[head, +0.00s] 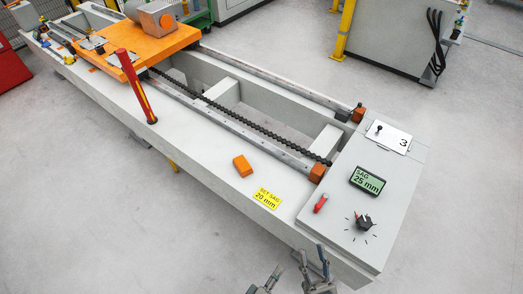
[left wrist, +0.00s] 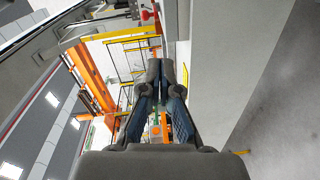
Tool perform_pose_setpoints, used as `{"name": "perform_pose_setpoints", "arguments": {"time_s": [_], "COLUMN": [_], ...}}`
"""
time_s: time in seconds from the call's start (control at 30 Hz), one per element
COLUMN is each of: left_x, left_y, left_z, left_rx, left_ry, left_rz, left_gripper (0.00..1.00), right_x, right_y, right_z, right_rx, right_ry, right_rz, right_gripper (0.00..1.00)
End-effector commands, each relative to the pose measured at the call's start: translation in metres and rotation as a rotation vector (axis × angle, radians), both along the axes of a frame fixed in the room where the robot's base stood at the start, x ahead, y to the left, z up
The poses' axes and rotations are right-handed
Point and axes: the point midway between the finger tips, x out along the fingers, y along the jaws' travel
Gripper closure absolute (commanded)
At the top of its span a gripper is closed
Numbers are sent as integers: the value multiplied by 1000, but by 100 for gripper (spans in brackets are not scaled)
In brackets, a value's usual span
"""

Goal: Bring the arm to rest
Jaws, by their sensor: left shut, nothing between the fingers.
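My left gripper (head: 265,282) is at the bottom edge of the head view, off the near side of the pale grey bench (head: 210,150). In the left wrist view its fingers (left wrist: 160,75) meet, with nothing between them. My right gripper (head: 314,260) is just to its right, near the bench's front corner. Its two fingers stand apart and look empty. Most of both arms is out of the head view.
The bench top has a control panel with a green display (head: 367,181) reading SAG 25 mm, a black knob (head: 364,221) and a red handle (head: 320,204).

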Motion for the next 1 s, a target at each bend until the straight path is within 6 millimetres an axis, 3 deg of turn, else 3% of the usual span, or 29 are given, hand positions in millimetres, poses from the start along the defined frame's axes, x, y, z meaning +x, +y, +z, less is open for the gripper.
{"name": "perform_pose_setpoints", "arguments": {"time_s": [0.13,0.27,0.47,0.57,0.6,0.7,0.8,0.9,1.0], "left_x": [-4,-11,-34,-62,-77,-119,-159,-188,-205], "left_y": [6,17,58,101,123,177,221,250,265], "left_z": [-5,-20,-58,-84,-95,-118,-131,-137,-140], "left_rx": [138,303,636,860,954,1149,1285,1368,1410], "left_ry": [-10,-3,59,142,188,312,424,505,553], "left_rz": [-38,-88,-202,-299,-346,-465,-568,-641,-683], "left_gripper": [100,100,100,100,100,100,100,100,100], "right_x": [14,26,24,-3,-21,-76,-130,-170,-193], "right_y": [2,2,-5,-16,-24,-43,-60,-74,-81], "right_z": [-27,-69,-162,-225,-251,-305,-337,-354,-363], "right_rx": [-49,-106,-225,-306,-339,-409,-458,-486,-500], "right_ry": [140,322,709,993,1120,1414,1644,1797,1878], "right_rz": [4,8,9,8,7,3,3,5,6], "right_gripper": [60,60,60,60,60,60,60,60,60]}}
